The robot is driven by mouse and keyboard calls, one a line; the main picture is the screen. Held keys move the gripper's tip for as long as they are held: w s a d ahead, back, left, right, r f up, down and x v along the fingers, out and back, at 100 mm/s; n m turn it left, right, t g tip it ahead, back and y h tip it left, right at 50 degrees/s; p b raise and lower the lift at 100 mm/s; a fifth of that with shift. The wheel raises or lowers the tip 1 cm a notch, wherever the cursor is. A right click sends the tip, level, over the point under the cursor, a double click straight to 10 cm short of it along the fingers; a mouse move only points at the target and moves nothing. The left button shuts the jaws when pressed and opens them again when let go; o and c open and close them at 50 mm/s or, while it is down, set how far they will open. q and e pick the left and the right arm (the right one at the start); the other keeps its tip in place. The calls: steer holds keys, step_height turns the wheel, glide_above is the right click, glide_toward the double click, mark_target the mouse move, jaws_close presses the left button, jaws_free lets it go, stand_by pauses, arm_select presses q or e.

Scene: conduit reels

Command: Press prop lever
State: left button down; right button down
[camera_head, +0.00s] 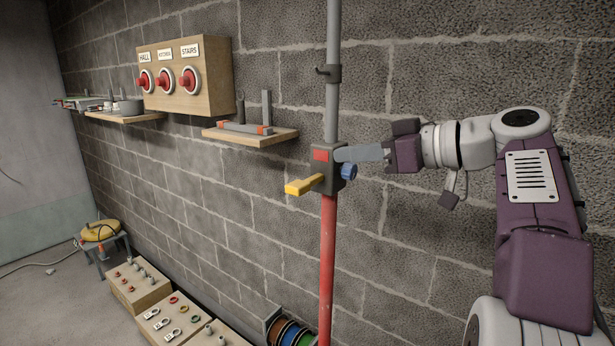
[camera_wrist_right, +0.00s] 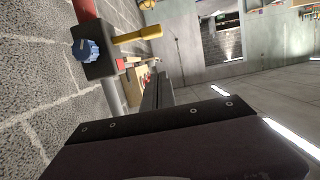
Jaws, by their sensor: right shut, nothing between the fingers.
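The prop is a vertical pole, grey above and red below (camera_head: 328,265), standing by the block wall. A dark clamp housing (camera_head: 328,168) on it carries a yellow lever (camera_head: 304,185), a blue knob (camera_head: 349,171) and a red patch. In the right wrist view the lever (camera_wrist_right: 138,35) and knob (camera_wrist_right: 86,50) show again at upper left. My right gripper (camera_head: 342,153) is shut and empty, its grey fingers pointing left by the housing, above the knob. In the wrist view the fingers (camera_wrist_right: 156,80) appear apart from the lever. My left gripper is out of view.
A shelf (camera_head: 250,137) with grey parts and a wooden panel with red buttons (camera_head: 187,75) are on the wall to the left. Wooden boxes (camera_head: 140,287), cable reels (camera_head: 290,333) and a stool (camera_head: 103,246) stand below. The space left of the lever looks clear.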

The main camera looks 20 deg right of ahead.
steer(key=p, duration=0.2)
glide_above(308, 183)
steer(key=s, duration=0.2)
steer(key=f, duration=0.4)
steer(key=a+f, duration=0.1)
steer(key=f, duration=0.1)
steer(key=shift+w+f, duration=0.15)
steer(key=shift+f, duration=0.05)
